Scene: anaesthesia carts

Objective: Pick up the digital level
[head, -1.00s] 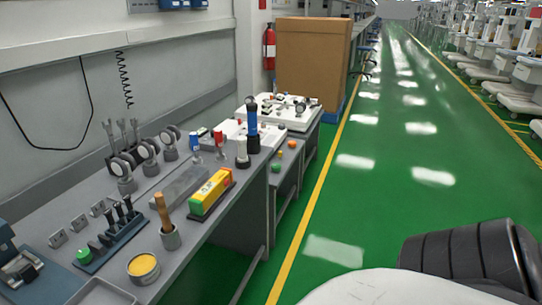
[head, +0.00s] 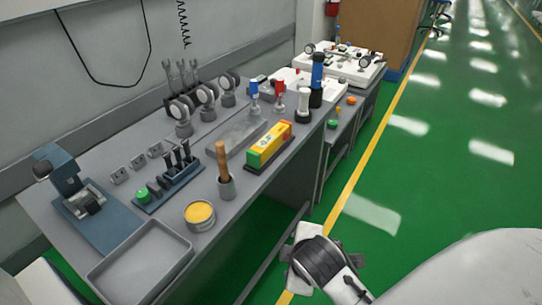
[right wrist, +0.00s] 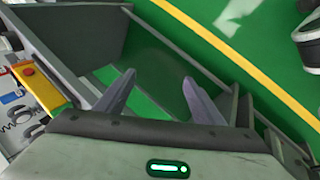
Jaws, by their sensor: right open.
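A long yellow block with a green end and a red-orange end (head: 269,147), which looks like the digital level, lies on a dark base near the front edge of the grey workbench (head: 285,185). In the right wrist view the yellow block (right wrist: 38,85) shows at the left edge, with a red part on it. My right gripper (right wrist: 160,95) is open and empty, its two fingers apart over the bench side and green floor, to the right of the block. In the head view my right arm's end shows low in the middle; its fingertips are not clear there. My left gripper is not in view.
Near the block stand a cup with a wooden-handled tool (head: 226,184), a yellow-filled tin (head: 200,214), a grey tray (head: 140,262) and a blue-topped cylinder (head: 317,80). A grey slab (head: 236,135) lies behind it. The green floor to the right is open.

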